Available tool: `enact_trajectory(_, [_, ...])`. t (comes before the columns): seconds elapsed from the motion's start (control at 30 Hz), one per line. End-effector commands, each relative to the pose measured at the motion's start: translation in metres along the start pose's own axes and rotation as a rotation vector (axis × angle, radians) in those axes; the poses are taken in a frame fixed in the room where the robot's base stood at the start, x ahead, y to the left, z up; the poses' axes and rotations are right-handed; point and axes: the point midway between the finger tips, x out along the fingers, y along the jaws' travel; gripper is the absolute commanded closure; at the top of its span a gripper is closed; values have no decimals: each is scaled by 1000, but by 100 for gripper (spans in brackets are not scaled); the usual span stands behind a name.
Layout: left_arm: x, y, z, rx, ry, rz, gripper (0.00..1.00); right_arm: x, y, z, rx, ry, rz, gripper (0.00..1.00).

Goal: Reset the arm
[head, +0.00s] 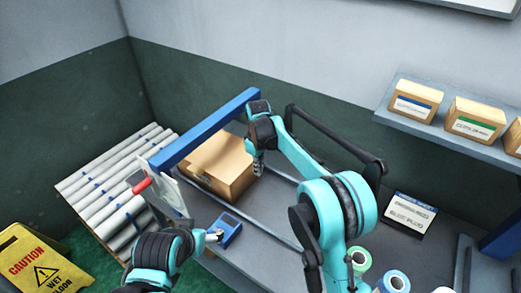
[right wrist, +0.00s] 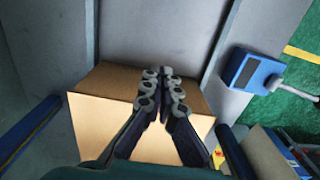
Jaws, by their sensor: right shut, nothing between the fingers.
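My right gripper (head: 258,168) is at the end of the teal and black arm in the middle of the head view, pointing down near the cardboard box (head: 216,165). In the right wrist view its fingertips (right wrist: 163,92) are together, with nothing between them, in front of the box (right wrist: 105,140). The picture does not show whether they touch it. My left arm (head: 160,252) shows at the bottom left as a teal and black link. I cannot make out its fingers.
A blue frame (head: 205,130) stands behind the box. A blue device (head: 228,231) is at the table's front edge. A shelf with boxes (head: 413,102) is at the right, above a label card (head: 409,214).

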Motion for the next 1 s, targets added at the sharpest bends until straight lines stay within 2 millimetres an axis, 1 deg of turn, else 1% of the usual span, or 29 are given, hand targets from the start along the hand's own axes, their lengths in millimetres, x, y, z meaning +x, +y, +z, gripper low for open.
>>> enact_trajectory(0.13, [0, 0, 0, 0, 0, 0, 23, -1, 0, 0, 1, 1, 1, 100])
enact_trajectory(0.2, [1, 0, 1, 0, 0, 0, 23, -5, 0, 4, 12, 6, 5, 100])
enact_trajectory(0.27, [2, 0, 1, 0, 0, 0, 23, -13, 0, 13, 35, 16, 13, 100])
enact_trajectory(0.37, [4, 0, 3, 0, 0, 0, 23, -34, 0, 37, 104, 48, 38, 100])
enact_trajectory(0.47, [8, 0, 5, 0, 0, 0, 23, -58, -4, 72, 201, 96, 73, 100])
enact_trajectory(0.5, [9, 0, 6, 0, 0, 0, 23, -67, -8, 87, 241, 117, 87, 100])
enact_trajectory(0.57, [11, 0, 8, 0, 0, 0, 23, -78, -13, 110, 303, 148, 108, 100])
enact_trajectory(0.6, [12, 0, 9, 0, 0, 0, 23, -84, -18, 125, 343, 170, 122, 100])
enact_trajectory(0.67, [14, 0, 10, 0, 0, 0, 23, -91, -26, 149, 404, 202, 142, 100])
enact_trajectory(0.7, [15, 0, 11, 0, 0, 0, 23, -95, -32, 164, 444, 224, 156, 100])
enact_trajectory(0.77, [17, 0, 12, 0, 0, 0, 23, -98, -42, 187, 504, 257, 175, 100])
enact_trajectory(0.8, [18, 0, 13, 0, 0, 0, 23, -98, -49, 202, 544, 280, 188, 100])
enact_trajectory(0.87, [20, 0, 14, 0, 0, 0, 23, -97, -60, 224, 604, 314, 206, 100])
enact_trajectory(0.9, [21, 0, 15, 0, 0, 0, 23, -95, -68, 238, 643, 337, 219, 100])
enact_trajectory(1.0, [24, 0, 17, 0, 0, 0, 23, -85, -88, 272, 740, 397, 248, 100])
